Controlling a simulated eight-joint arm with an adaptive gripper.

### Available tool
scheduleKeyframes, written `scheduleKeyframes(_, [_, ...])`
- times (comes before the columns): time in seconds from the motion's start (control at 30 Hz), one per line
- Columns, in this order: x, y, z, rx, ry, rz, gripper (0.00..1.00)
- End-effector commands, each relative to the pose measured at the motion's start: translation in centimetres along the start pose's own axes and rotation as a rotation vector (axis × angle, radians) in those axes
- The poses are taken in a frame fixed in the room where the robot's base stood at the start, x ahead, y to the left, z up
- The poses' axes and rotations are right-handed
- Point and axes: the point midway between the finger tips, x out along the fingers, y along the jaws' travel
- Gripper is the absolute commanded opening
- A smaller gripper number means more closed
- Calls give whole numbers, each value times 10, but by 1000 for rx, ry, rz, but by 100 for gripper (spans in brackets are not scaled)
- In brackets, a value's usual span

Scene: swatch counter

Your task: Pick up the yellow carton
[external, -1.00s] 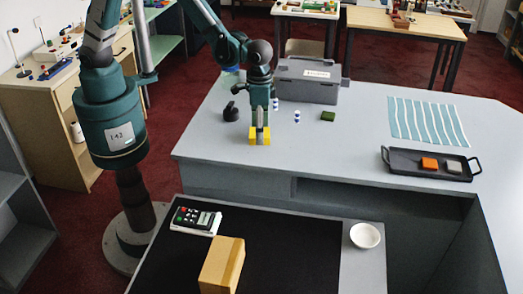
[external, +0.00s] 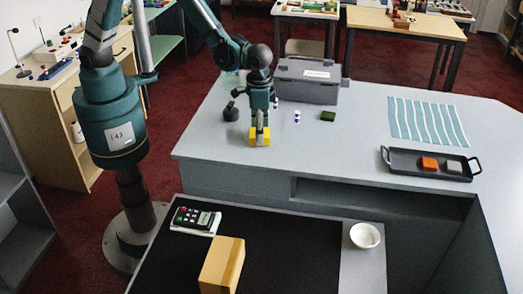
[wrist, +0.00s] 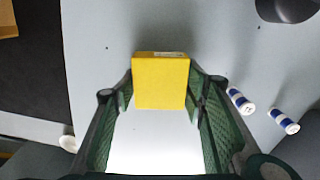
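The yellow carton (external: 266,140) is at the near left part of the grey counter, under my gripper. In the wrist view the carton (wrist: 160,82) sits between the two fingertips, with a small pale label along its far edge. My gripper (external: 259,130) points straight down over it. In the wrist view the green pads of my gripper (wrist: 160,95) meet the carton's left and right sides, with no clear gap. I cannot tell whether the carton's underside touches the counter.
Two blue-and-white cylinders (external: 297,117) and a dark green block (external: 328,116) stand to the right. A black object (external: 230,112) is close on the left. A grey box (external: 308,80) stands behind. A black tray (external: 400,166) lies far right; the counter between is clear.

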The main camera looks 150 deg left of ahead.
Motion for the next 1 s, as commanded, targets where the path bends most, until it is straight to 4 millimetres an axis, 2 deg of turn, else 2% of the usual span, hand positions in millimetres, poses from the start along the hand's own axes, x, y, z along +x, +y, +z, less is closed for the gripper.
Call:
scheduleKeyframes(0.57, [-7,0,0,0,0,0,30])
scheduleKeyframes(0.77, [-23,0,0,0,0,0,30])
scheduleKeyframes(1.0, [-52,0,1,0,0,0,30])
